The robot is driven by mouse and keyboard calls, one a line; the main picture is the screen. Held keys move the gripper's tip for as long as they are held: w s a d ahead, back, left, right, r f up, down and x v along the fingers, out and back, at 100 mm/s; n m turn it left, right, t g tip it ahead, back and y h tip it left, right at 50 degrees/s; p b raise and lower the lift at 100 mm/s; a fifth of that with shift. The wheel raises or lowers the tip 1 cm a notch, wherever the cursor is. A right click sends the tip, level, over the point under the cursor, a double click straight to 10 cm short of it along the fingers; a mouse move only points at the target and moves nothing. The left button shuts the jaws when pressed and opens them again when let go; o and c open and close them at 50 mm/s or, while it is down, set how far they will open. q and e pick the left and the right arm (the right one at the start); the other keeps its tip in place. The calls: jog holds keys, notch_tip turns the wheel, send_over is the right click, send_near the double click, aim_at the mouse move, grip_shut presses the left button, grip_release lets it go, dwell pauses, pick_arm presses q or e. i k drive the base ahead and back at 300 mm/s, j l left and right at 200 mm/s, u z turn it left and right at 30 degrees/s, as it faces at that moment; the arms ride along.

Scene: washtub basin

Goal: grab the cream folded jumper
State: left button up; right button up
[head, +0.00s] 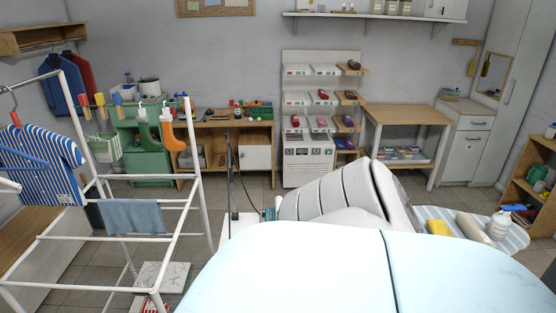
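I cannot clearly make out a cream folded jumper in the head view. A small beige roll-like item (474,228) lies on the striped board (435,214) at the right. It is too small to tell whether it is a folded jumper. A yellow block (438,228) lies to its left and a white spray bottle (499,223) stands to its right. Neither of my grippers shows. Large white parts that look like my own body fill the bottom and centre and hide part of the board and the floor.
A white drying rack (190,205) with a blue cloth (133,216) and a striped garment (38,165) stands at the left. A shoe display (318,110), a wooden table (408,115) and a grey cabinet (466,140) line the back. Tiled floor (245,193) shows between.

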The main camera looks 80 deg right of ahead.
aim_at(467, 222)
jog(key=z, duration=4)
jog(key=i+l+u, duration=0.1)
jog(key=u, duration=0.8)
jog(key=i+l+u, duration=0.1)
jog(key=l+u, duration=0.7)
jog(key=l, duration=0.15)
